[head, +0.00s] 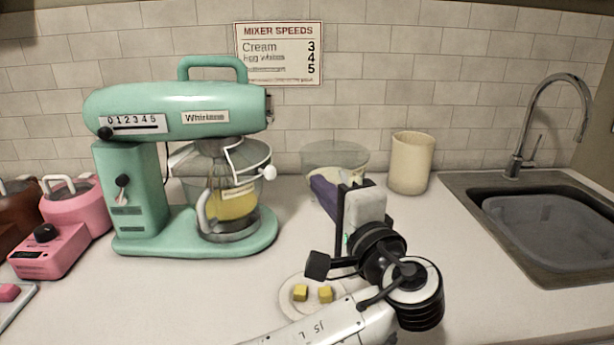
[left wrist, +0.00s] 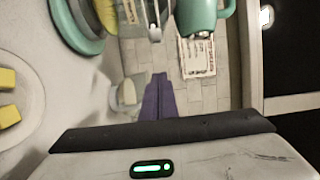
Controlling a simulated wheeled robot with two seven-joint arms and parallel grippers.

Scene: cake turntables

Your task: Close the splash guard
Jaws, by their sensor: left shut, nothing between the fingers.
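The teal stand mixer (head: 180,110) stands at the left of the counter. Its clear splash guard (head: 248,158) sits above the mixing bowl (head: 232,213), which holds something yellow. The guard has a white-edged flap with a small white knob (head: 269,173) at its right side; the flap looks raised, though its exact angle is hard to tell. My left gripper (head: 317,184), with purple fingers, is right of the mixer and apart from it. Its fingers are shut and empty, also in the left wrist view (left wrist: 158,92). My right gripper is not in view.
A clear bowl (head: 334,155) stands behind my left gripper, with a cream canister (head: 411,163) beside it. A white plate (head: 287,293) with yellow cubes lies in front. Pink appliances (head: 55,247) stand at left. A sink (head: 545,222) is at right.

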